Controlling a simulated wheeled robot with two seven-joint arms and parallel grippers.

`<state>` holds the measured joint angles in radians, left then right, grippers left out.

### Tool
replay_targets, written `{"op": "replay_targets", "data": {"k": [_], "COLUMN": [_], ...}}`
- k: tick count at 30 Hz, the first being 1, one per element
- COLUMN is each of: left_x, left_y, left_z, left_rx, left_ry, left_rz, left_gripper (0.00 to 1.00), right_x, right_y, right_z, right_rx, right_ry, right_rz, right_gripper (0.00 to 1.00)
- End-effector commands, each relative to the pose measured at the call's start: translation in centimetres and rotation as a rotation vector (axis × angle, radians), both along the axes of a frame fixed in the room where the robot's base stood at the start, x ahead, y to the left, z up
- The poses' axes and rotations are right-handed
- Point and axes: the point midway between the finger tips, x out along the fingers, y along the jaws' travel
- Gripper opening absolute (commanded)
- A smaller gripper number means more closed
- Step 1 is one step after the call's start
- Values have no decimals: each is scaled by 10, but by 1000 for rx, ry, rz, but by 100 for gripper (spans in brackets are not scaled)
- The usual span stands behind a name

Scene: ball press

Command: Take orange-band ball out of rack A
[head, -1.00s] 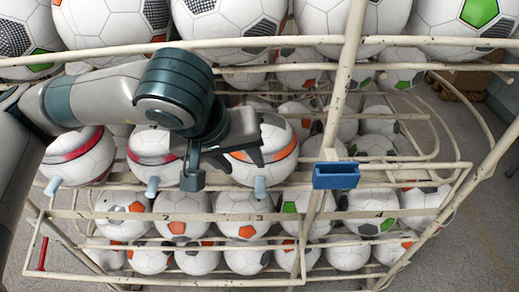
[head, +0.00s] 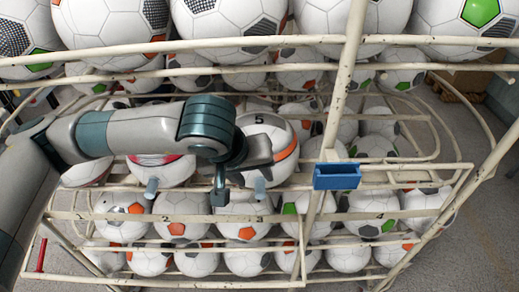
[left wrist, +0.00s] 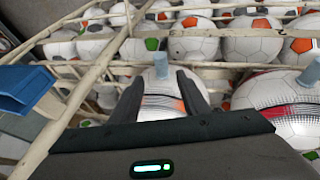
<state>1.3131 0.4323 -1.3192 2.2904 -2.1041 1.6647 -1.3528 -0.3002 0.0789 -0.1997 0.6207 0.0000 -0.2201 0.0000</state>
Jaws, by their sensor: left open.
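The orange-band ball (head: 262,130), white with an orange stripe and a dark 5, sits in the middle tier of the cream metal rack (head: 340,110). No letter naming the rack can be made out. My left gripper (head: 243,176) is open in front of the ball and hides part of it. In the left wrist view the ball (left wrist: 160,98) shows between the two spread fingers (left wrist: 160,102); I cannot tell whether they touch it. A grey-blue peg (left wrist: 161,66) stands at the ball beyond the fingers. My right gripper is not in view.
A blue block (head: 336,177) is on the rack's upright to the right. Rails cross above and below, with several balls (head: 180,218) on the lower tiers and large balls (head: 230,18) on top.

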Motion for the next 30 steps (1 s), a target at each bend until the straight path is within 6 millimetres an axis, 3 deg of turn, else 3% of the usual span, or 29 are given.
{"op": "replay_targets", "data": {"k": [9, 15, 30], "left_x": [9, 17, 18], "left_y": [-3, -8, -8], "left_z": [-28, -46, -47], "left_rx": [3, 1, 1], "left_ry": [5, 2, 1], "left_rz": [2, 1, 0], "left_gripper": [42, 42, 42], "right_x": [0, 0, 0], "right_y": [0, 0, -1], "right_z": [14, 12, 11], "right_rx": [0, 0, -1], "right_ry": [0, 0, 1], "right_rz": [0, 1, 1], "right_gripper": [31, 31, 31]}}
